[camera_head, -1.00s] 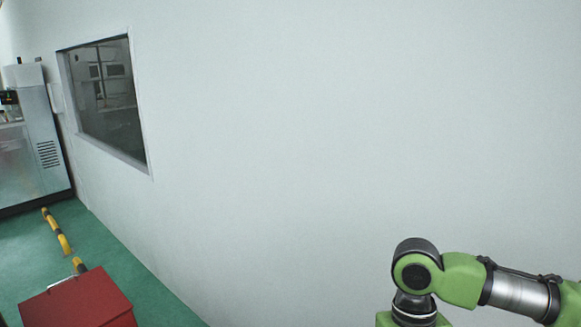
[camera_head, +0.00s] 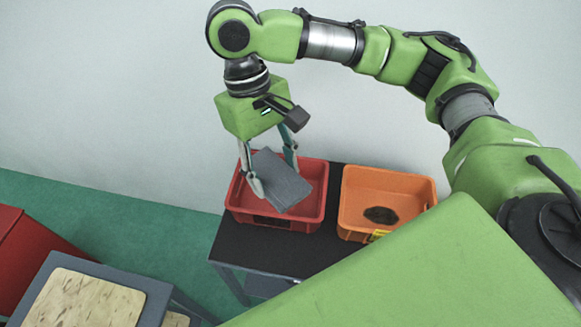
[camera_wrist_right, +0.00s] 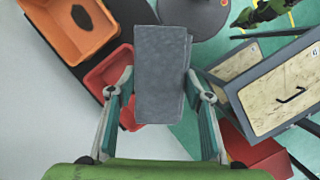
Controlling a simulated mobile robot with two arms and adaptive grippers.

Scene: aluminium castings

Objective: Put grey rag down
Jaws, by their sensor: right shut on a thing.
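The grey rag (camera_head: 282,183) is a folded flat block. My right gripper (camera_head: 272,178) is shut on it, one finger on each side. In the head view the rag appears over the red bin (camera_head: 308,221) on a dark table. The right wrist view shows the rag (camera_wrist_right: 160,70) between the two fingers (camera_wrist_right: 160,98), with the red bin (camera_wrist_right: 108,68) partly hidden behind it and off to its left. I cannot tell how high the rag is above the bin. My left gripper is not in view.
An orange bin (camera_head: 352,205) with a dark patch inside stands right of the red bin on the dark table (camera_head: 240,247). A grey cart with a wooden top (camera_head: 85,300) and a red box (camera_head: 25,245) stand at the lower left. A wall is behind.

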